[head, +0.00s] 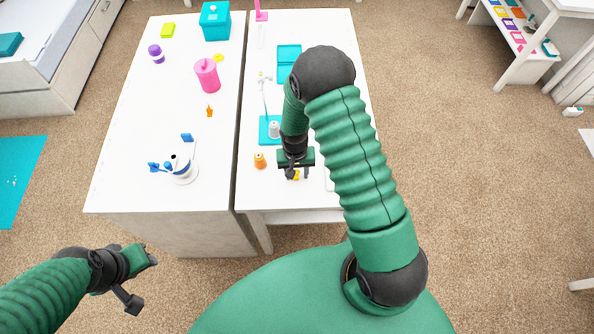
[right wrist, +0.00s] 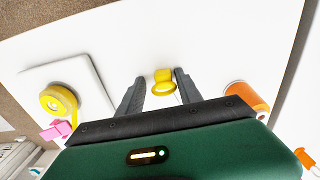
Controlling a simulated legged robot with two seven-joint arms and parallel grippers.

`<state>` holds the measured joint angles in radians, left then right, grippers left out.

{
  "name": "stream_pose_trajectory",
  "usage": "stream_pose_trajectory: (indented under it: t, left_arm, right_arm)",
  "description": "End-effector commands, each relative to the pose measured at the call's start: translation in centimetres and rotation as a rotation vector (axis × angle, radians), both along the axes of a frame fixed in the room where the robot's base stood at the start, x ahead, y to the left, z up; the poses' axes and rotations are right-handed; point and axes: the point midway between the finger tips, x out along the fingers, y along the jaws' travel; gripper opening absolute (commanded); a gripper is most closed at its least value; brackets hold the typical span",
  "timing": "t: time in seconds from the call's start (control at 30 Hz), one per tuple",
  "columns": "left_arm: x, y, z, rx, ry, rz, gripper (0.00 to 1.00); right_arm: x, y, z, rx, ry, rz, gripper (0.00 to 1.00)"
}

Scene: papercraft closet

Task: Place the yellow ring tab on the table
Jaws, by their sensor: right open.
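The yellow ring tab (right wrist: 163,82) shows in the right wrist view as a small yellow piece with a ring, between my right gripper's two dark fingertips (right wrist: 160,84). White tabletop shows around the tab, and it appears to rest there. In the head view the tab (head: 297,176) is a small yellow spot below my right gripper (head: 298,174), near the front of the white right table (head: 270,195). The right gripper is open around the tab; I cannot tell whether a finger touches it. My left gripper (head: 142,282) is open and empty, in front of the left table.
An orange spool (head: 259,160) stands left of my right gripper. A grey-white spool (head: 274,130) stands on a teal base behind it. A yellow roll (right wrist: 58,101) and a pink piece (right wrist: 57,130) show in the right wrist view. The left table (head: 125,190) has a narrow gap beside it.

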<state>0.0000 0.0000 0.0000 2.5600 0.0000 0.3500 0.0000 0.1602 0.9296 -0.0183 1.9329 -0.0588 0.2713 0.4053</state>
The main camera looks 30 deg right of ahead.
Motion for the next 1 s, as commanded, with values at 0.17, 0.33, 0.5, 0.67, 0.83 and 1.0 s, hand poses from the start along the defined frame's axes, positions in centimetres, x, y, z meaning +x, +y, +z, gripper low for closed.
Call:
stream_pose_trajectory:
  t: [0.17,0.33,0.5,0.67,0.83,1.0]
  left_arm:
    - [0.0,0.0,-0.1,0.0,0.0,0.0,0.36]
    - [0.0,0.0,-0.5,0.0,0.0,0.0,0.36]
    - [0.0,0.0,-0.7,0.0,0.0,0.0,0.36]
    - [0.0,0.0,-0.8,0.0,0.0,0.0,0.36]
    - [0.0,0.0,-0.7,0.0,0.0,0.0,0.36]
    - [0.0,0.0,-0.7,0.0,0.0,0.0,0.36]
  right_arm:
    - [0.3,0.2,2.1,0.001,-0.009,0.001,0.51]
    - [0.2,0.3,6.7,0.0,-0.01,0.001,0.51]
    - [0.0,0.4,10.5,0.0,-0.007,0.001,0.51]
    - [-0.2,0.6,12.4,0.0,-0.007,0.01,0.51]
    - [-3.5,4.0,16.9,-0.002,-0.095,0.216,0.51]
    - [-8.4,7.1,19.8,-0.024,-0.197,0.466,0.51]
